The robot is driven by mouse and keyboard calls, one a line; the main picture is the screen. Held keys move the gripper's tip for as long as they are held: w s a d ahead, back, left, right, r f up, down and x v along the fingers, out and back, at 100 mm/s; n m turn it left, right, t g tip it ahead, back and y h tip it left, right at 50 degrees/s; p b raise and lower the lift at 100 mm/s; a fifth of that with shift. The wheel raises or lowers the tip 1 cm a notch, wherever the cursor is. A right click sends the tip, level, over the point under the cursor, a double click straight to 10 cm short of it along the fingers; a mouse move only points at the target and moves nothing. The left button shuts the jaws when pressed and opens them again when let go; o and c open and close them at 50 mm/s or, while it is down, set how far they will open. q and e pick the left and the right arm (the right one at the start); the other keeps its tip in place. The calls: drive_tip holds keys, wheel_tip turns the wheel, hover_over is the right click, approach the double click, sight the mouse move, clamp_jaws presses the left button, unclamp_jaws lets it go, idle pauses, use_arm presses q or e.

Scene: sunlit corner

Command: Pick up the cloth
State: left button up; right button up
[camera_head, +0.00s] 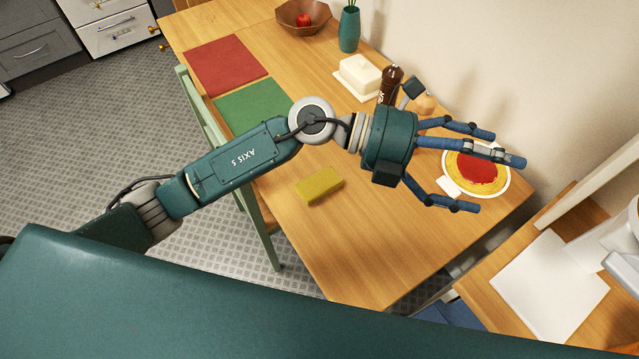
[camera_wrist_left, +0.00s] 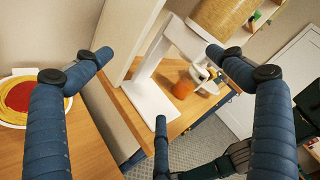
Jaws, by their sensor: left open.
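Two flat square pieces lie on the wooden table in the head view, one red (camera_head: 227,65) and one green (camera_head: 252,104). They look like cloths or mats; I cannot tell which is the cloth. My left arm partly covers the green one's near edge. My left gripper (camera_head: 486,168) is open and empty, its fingers spread over the table's right end by a plate (camera_head: 502,182) with yellow and red on it. In the left wrist view the gripper (camera_wrist_left: 155,100) shows its spread fingers, with the plate (camera_wrist_left: 20,118) at the left.
A yellow sponge-like block (camera_head: 319,185) lies mid-table. A green chair (camera_head: 262,232) is at the near side. The table's front is clear.

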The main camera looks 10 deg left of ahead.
use_arm(q)
drive_tip(key=a+f+m+g+y, duration=0.1)
drive_tip(key=a+f+m+y, duration=0.2)
drive_tip(key=f, duration=0.5)
drive_tip(key=t+y, duration=0.2)
drive_tip(key=y, duration=1.2)
hover_over(318, 178)
wheel_tip(318, 178, down, 10)
drive_tip(key=f+b, duration=0.2)
drive_tip(key=f, duration=0.1)
drive_tip(key=f+b, duration=0.1)
drive_tip(key=shift+s+a+f, duration=0.3)
drive_tip(key=shift+s+a, duration=0.05)
drive_tip(key=shift+a, duration=0.05)
drive_tip(key=f+b, duration=0.1)
drive_tip(key=f, duration=0.1)
drive_tip(key=f+b, duration=0.1)
drive_tip(key=f, duration=0.1)
drive_tip(key=f+b, duration=0.1)
drive_tip(key=f, duration=0.1)
drive_tip(key=shift+w+d, duration=0.35)
drive_tip(key=shift+w, duration=0.05)
drive_tip(key=shift+r, duration=0.15)
drive_tip(key=c, duration=1.3)
